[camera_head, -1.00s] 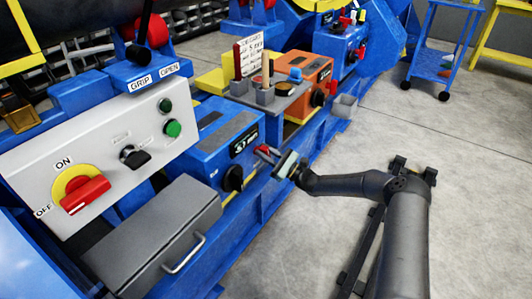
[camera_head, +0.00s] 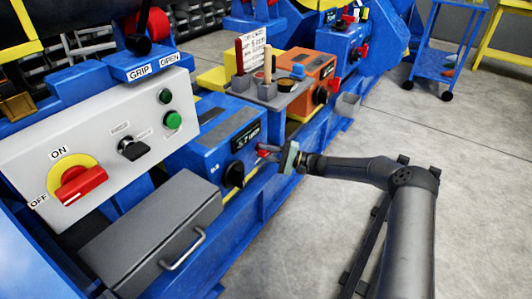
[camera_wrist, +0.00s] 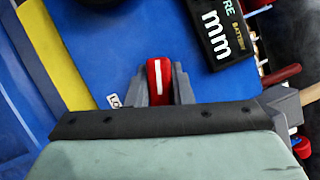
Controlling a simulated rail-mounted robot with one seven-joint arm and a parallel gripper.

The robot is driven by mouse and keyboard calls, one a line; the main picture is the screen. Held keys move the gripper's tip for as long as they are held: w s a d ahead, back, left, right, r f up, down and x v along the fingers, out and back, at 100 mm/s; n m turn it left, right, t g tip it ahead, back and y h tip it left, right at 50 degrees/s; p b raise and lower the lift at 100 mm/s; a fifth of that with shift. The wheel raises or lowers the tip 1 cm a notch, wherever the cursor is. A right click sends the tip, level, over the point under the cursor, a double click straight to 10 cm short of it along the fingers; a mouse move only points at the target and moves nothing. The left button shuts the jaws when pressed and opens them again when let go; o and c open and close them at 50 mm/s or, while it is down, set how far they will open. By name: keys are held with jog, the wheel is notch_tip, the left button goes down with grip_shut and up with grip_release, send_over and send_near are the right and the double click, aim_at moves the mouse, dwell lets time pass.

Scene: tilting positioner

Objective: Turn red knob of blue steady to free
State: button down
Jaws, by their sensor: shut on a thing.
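The blue steady (camera_head: 205,150) is a blue box with a black "mm" display, left of centre in the head view. Its blue face fills much of the wrist view (camera_wrist: 120,45). Its red knob (camera_wrist: 159,78) has a white line that runs nearly straight up in the wrist view. A small tag, partly hidden, sits left of the knob. My gripper (camera_wrist: 161,92) has one grey finger on each side of the knob and is shut on it. In the head view my gripper (camera_head: 273,153) is at the box's right end and hides most of the knob.
A black knob (camera_head: 234,174) is on the box's front, near my gripper. A grey tray (camera_head: 272,95) with handled tools and an orange box (camera_head: 312,72) stand behind. A grey case (camera_head: 150,235) and a switch panel (camera_head: 105,150) are at left.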

jog(key=shift+w+d+f+n+h+b, duration=0.15)
jog(key=shift+n+h, duration=0.1)
jog(key=shift+n, duration=0.35)
jog(key=shift+w+a+r+n+h+b, duration=0.15)
jog(key=shift+n+h, duration=0.15)
jog(key=shift+n, duration=0.3)
jog(key=shift+d+f+n+h+b, duration=0.15)
jog(key=shift+n+h, duration=0.1)
jog(key=shift+n, duration=0.35)
jog(key=c, duration=1.3)
grip_release()
jog(key=shift+s, duration=0.1)
jog(key=d+p, duration=0.1)
jog(key=d, duration=0.4)
jog(key=s+d+p, duration=0.1)
jog(key=d, duration=0.5)
jog(key=s+d+p, duration=0.1)
jog(key=d+p, duration=0.1)
jog(key=d, duration=0.4)
jog(key=shift+s+d, duration=0.1)
jog(key=shift+s, duration=0.05)
